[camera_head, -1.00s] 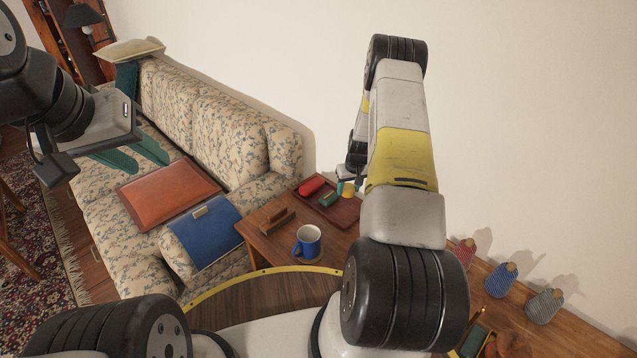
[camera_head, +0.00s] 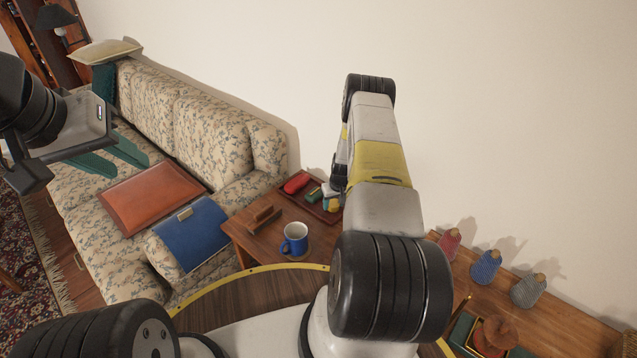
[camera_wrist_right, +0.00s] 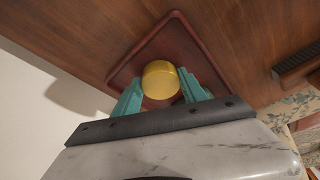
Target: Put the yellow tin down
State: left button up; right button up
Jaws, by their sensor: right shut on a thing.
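The yellow tin (camera_wrist_right: 160,80) is between the teal fingers of my right gripper (camera_wrist_right: 161,82), which is shut on it. In the head view the tin (camera_head: 332,205) shows as a small yellow patch at the right part of the dark red tray (camera_head: 303,201), partly hidden by my right arm. The tray (camera_wrist_right: 128,72) lies behind the tin in the wrist view. I cannot tell whether the tin touches the tray. My left gripper (camera_head: 110,158) is open and empty above the sofa.
On the wooden side table stand a brown wooden holder (camera_head: 264,219) and a blue mug (camera_head: 294,239). The sofa (camera_head: 215,135) bears folders.

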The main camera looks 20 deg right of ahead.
jog(key=shift+f, duration=0.15)
jog(key=o, duration=1.4)
jog(key=shift+c, duration=0.2)
jog(key=s+a+r+t, duration=0.1)
jog(key=s+a+r, duration=0.2)
jog(key=r, duration=1.1)
jog(key=s+a+r, duration=0.2)
jog(key=a+r, duration=0.1)
jog(key=r, duration=1.1)
jog(key=s+a+r+t, duration=0.1)
jog(key=s+a+r, duration=0.25)
jog(key=r, duration=1.05)
jog(key=s+a+r+y, duration=0.1)
jog(key=s+a+r, duration=0.2)
jog(key=s+r, duration=0.35)
jog(key=s+a+r+y, duration=0.1)
jog(key=s+a+r, duration=0.3)
jog(key=s+r, duration=0.25)
jog(key=s+a+r+t, duration=0.1)
jog(key=s+a+r, duration=0.1)
jog(key=s, duration=1.1)
jog(key=shift+s+a, duration=0.25)
jog(key=shift+a, duration=0.3)
